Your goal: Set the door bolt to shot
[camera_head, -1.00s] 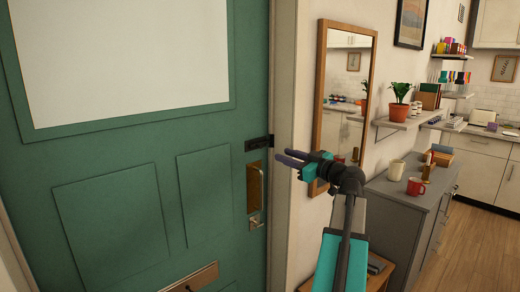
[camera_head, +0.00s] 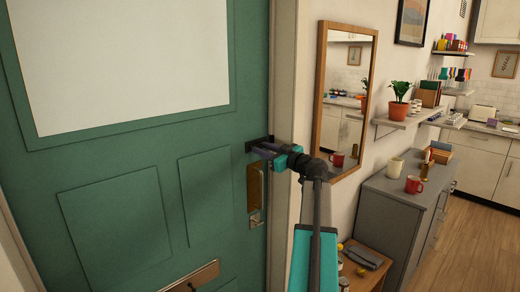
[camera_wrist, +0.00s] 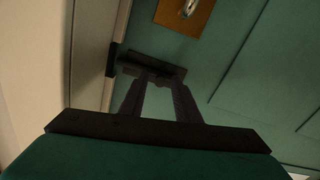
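The door bolt (camera_head: 257,143) is a small dark fitting at the right edge of the green door (camera_head: 120,215), above a brass lock plate. In the wrist view the bolt (camera_wrist: 150,66) lies across the fingertips, and a dark keeper (camera_wrist: 112,58) sits beside it on the frame. I cannot tell whether the bar reaches into the keeper. My gripper (camera_head: 258,151) is at the bolt, its fingers pointing at the door. In the wrist view the fingers of my gripper (camera_wrist: 159,77) are apart with a gap between them. Any bolt knob between the tips is hidden in shadow.
The brass plate (camera_head: 255,188) with a lever below it is just under my gripper. A letter slot (camera_head: 193,277) is lower on the door. A wood-framed mirror (camera_head: 343,100), a grey cabinet (camera_head: 385,212) and a low wooden table (camera_head: 372,270) stand to the right.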

